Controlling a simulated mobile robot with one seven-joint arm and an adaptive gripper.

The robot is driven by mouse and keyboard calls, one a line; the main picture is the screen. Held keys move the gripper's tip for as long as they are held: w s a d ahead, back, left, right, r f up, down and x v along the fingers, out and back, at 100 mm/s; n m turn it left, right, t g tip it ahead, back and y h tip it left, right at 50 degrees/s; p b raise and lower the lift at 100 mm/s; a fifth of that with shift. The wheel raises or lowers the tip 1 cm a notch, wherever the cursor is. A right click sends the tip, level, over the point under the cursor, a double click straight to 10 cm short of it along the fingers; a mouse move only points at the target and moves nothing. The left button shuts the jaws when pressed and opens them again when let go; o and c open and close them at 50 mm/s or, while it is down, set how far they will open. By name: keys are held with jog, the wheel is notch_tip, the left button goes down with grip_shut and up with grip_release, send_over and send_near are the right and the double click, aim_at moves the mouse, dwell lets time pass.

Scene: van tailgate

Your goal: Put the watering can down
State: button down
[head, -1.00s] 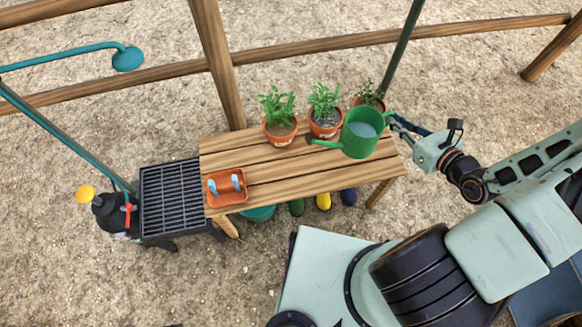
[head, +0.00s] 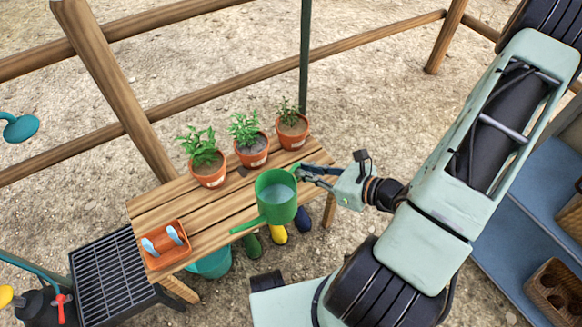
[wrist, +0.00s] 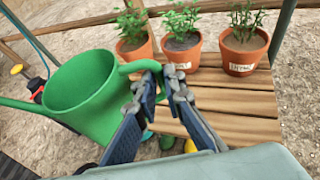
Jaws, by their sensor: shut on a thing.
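The green watering can (head: 275,203) hangs in my gripper at the front right edge of the wooden bench (head: 196,214). Its spout points left, and there seems to be water inside. In the wrist view the can (wrist: 88,95) fills the left side, roughly upright, and its handle runs between my fingers. My gripper (head: 302,172) is shut on the handle; the fingers also show in the wrist view (wrist: 162,88). The can's base is hidden in the wrist view, and I cannot tell its exact height against the bench top.
Three potted plants stand along the bench's back edge, among them the middle pot (head: 251,150). An orange tray (head: 166,245) with blue-handled tools lies at the left end. Bare slats lie between. Boots (head: 278,234) and a teal bucket (head: 211,263) are below.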

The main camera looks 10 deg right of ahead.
jog(key=shift+w+d+f+b, duration=0.35)
jog(key=shift+w+f+b, duration=0.35)
jog(key=shift+w+f, duration=1.3)
jog(key=shift+w+d+f+b, duration=0.3)
jog(key=shift+w+f+b, duration=0.45)
jog(key=shift+w+f, duration=1.25)
jog(key=shift+w+d+f+b, duration=0.35)
jog(key=shift+w+f+b, duration=0.35)
jog(key=shift+w+f, duration=1.3)
jog(key=shift+f, duration=0.1)
jog(key=shift+s+f, duration=0.1)
jog(key=shift+f, duration=0.05)
jog(key=c, duration=2)
grip_release()
